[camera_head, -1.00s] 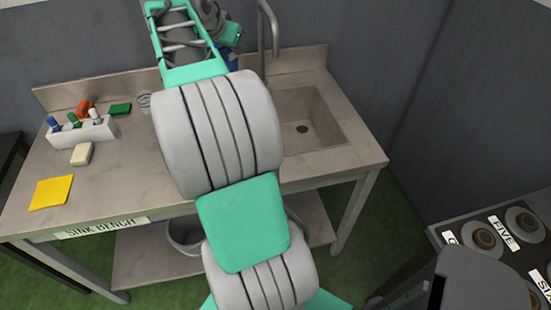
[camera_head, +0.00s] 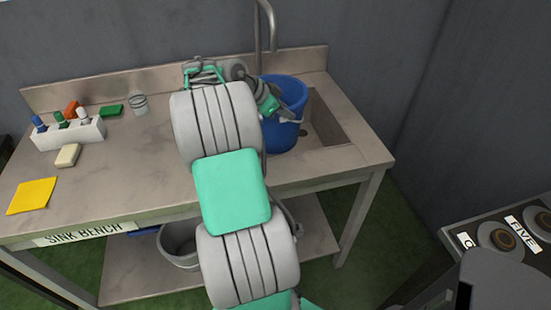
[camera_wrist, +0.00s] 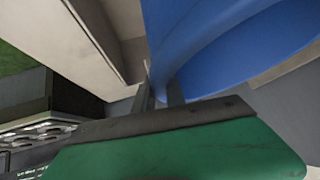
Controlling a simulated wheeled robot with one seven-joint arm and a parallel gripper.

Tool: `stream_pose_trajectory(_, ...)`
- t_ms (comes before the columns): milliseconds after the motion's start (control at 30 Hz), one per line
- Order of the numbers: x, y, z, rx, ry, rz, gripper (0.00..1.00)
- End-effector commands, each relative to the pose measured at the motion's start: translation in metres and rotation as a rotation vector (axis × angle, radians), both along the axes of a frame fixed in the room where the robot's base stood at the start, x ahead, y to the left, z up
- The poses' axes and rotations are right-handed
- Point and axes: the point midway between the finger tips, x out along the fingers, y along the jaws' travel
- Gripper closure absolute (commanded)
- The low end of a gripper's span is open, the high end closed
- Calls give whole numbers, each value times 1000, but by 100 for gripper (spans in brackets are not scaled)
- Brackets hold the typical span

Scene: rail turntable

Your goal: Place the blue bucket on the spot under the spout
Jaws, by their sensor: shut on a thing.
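The blue bucket (camera_head: 287,100) is upright at the left part of the sink basin (camera_head: 335,130), in front of the spout's pipe. My gripper (camera_head: 292,120) is shut on the bucket's side; the arm hides part of the bucket's left. In the wrist view the bucket (camera_wrist: 230,45) fills the upper right, with the gripper fingers (camera_wrist: 160,95) against its lower edge. The spout (camera_head: 265,25) rises behind the bucket, its top cut off by the picture's edge. Whether the bucket touches the basin floor, and the spot under it, cannot be seen.
The sink bench (camera_head: 110,185) has a white caddy (camera_head: 68,135) with bottles, a soap bar (camera_head: 68,155), a yellow cloth (camera_head: 32,195), a green sponge (camera_head: 111,111) and a cup (camera_head: 139,104). A grey bucket (camera_head: 178,245) stands on the lower shelf. A stove (camera_head: 500,240) is at the right.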

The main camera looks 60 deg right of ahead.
Motion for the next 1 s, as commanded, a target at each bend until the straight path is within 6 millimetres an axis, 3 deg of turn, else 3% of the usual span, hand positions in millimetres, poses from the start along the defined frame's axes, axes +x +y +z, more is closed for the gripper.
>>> stream_pose_trajectory(533, -1, 0, -91, 0, 0, -8, 100)
stream_pose_trajectory(833, -1, 0, -99, -3, -3, -7, 100)
stream_pose_trajectory(867, -1, 1, -100, 1, 0, -7, 83)
stream_pose_trajectory(1000, -1, 1, -100, 1, 0, -7, 72)
